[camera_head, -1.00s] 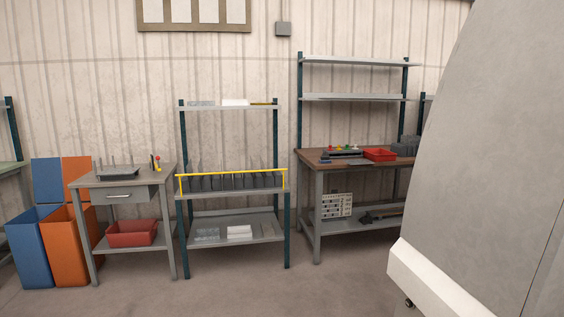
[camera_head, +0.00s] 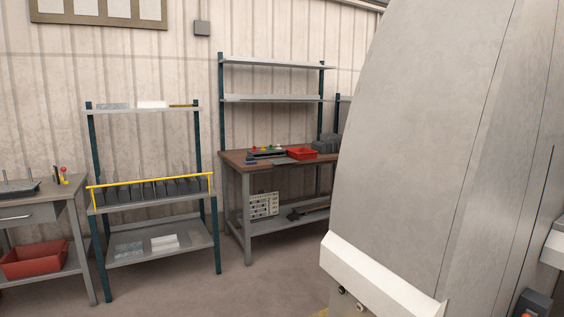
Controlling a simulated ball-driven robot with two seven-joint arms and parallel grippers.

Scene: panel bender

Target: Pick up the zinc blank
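I cannot make out the zinc blank for certain. Thin flat sheets lie on the lower shelf of the small rack: a grey mottled one (camera_head: 128,251) and a white stack (camera_head: 165,242). Another grey sheet (camera_head: 113,106) and a white one (camera_head: 152,104) lie on its top shelf. A flat grey piece (camera_head: 284,161) lies on the wooden workbench (camera_head: 235,157). Neither of my grippers shows in the head view.
A large grey machine housing (camera_head: 430,150) fills the right side. The small rack (camera_head: 207,200) has a yellow rail (camera_head: 150,181) before dark tooling blocks. A red bin (camera_head: 302,153) sits on the workbench. A grey table (camera_head: 40,192) stands at left. Floor (camera_head: 240,290) before the racks is clear.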

